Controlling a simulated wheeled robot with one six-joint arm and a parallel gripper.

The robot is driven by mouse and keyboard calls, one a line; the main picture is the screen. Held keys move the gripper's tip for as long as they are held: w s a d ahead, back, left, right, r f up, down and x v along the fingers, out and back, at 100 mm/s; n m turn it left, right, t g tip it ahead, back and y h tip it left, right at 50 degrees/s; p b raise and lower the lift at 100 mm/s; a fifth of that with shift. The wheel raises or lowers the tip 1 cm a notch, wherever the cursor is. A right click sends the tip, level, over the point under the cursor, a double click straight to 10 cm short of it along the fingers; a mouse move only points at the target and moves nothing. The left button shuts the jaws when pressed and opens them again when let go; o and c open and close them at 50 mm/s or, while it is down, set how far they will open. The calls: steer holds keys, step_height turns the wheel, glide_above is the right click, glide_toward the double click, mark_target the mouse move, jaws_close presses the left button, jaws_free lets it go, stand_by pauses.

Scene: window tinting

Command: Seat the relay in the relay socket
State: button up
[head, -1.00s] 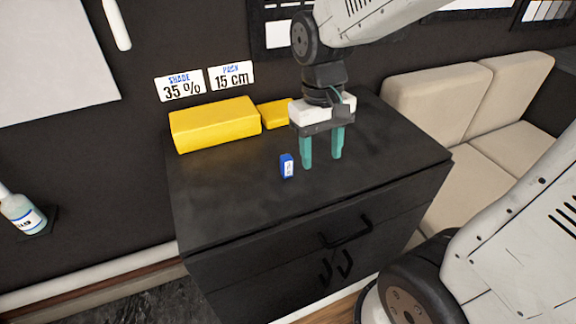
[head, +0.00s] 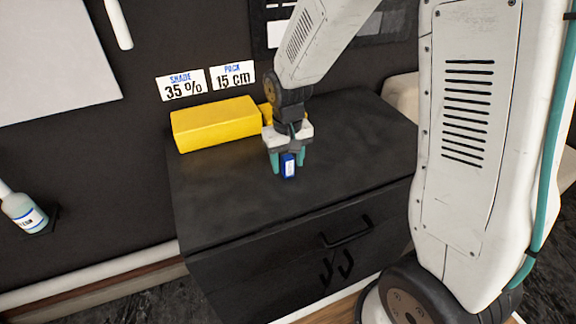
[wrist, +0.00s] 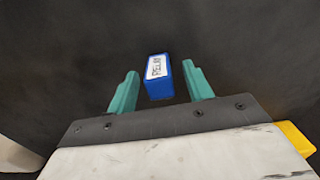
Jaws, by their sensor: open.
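The relay (head: 288,167) is a small blue block with a white label, standing on the black cabinet top. In the wrist view the relay (wrist: 158,77) shows its label reading "RELAY" and lies between the two teal fingers. My gripper (head: 288,166) is open, its fingers on either side of the relay with a gap visible on both sides in the wrist view (wrist: 162,92). I cannot tell how far down the fingers reach beside it. I cannot make out the relay socket in either view.
A large yellow block (head: 215,124) stands behind and left of my gripper, with a smaller yellow block (head: 268,114) beside it. Signs reading "SHADE 35 %" (head: 182,85) and "PACK 15 cm" (head: 232,77) are on the wall. The cabinet top (head: 225,190) in front is clear.

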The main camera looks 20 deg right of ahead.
steer(key=shift+f, duration=0.65)
jaws_close()
steer(key=shift+r, duration=0.15)
